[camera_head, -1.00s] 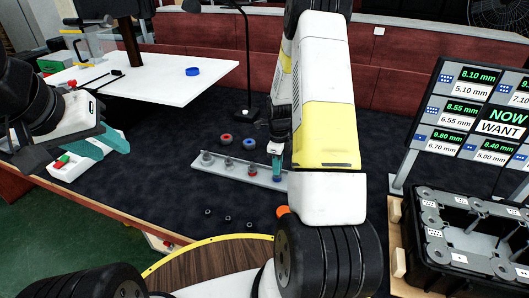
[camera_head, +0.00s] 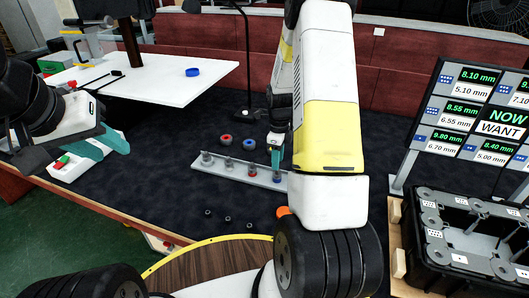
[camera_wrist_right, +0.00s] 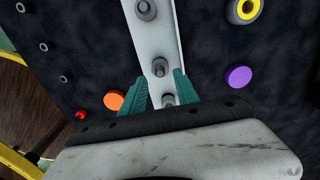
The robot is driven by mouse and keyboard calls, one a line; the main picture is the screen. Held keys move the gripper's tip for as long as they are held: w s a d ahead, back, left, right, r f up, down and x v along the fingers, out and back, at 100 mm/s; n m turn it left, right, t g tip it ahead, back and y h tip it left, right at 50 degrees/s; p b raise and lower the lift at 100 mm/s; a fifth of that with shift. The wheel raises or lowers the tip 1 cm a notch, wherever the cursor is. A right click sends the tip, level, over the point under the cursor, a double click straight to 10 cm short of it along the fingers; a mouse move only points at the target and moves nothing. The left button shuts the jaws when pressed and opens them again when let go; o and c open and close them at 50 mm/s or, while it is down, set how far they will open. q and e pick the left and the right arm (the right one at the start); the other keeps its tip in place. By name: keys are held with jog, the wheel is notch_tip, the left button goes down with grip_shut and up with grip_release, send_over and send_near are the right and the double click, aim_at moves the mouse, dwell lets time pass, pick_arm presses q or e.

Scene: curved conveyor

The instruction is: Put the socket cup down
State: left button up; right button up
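A pale grey rail (camera_head: 238,170) lies on the dark table with small grey socket cups along it. One socket cup (camera_head: 277,175) stands at its right end, just below my right gripper (camera_head: 276,156). In the right wrist view the teal fingers (camera_wrist_right: 160,80) are apart, over the rail (camera_wrist_right: 158,45). One grey cup (camera_wrist_right: 160,68) shows between the fingertips and another grey piece (camera_wrist_right: 168,100) nearer the palm. I cannot tell which is the task's cup.
A red ring (camera_head: 226,139) and a blue ring (camera_head: 249,144) lie behind the rail. Several small nuts (camera_head: 228,219) lie in front of it. A black case (camera_head: 430,245) stands at right below a size board (camera_head: 490,115). A white table (camera_head: 160,75) is at back left.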

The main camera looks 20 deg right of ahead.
jog(key=s+a+r+n+t, duration=0.1)
jog(key=s+a+r+n, duration=0.2)
jog(key=r, duration=0.5)
jog(key=s+a+r+n+t+y, duration=0.15)
jog(key=r+n, duration=0.25)
jog(key=r, duration=0.4)
jog(key=s+a+r+n+t+h, duration=0.15)
jog(key=s+r+n, duration=0.25)
jog(key=r, duration=0.4)
jog(key=s+a+r+n+t+y, duration=0.1)
jog(key=s+a+r+n, duration=0.2)
jog(key=s+n, duration=0.4)
jog(key=s+a+r+n+t+y, duration=0.1)
jog(key=s+a+r+n, duration=0.2)
jog(key=s+n, duration=0.4)
jog(key=shift+s+a+r+n, duration=0.3)
jog(key=shift+a+r+n, duration=0.05)
jog(key=shift+r+n, duration=0.15)
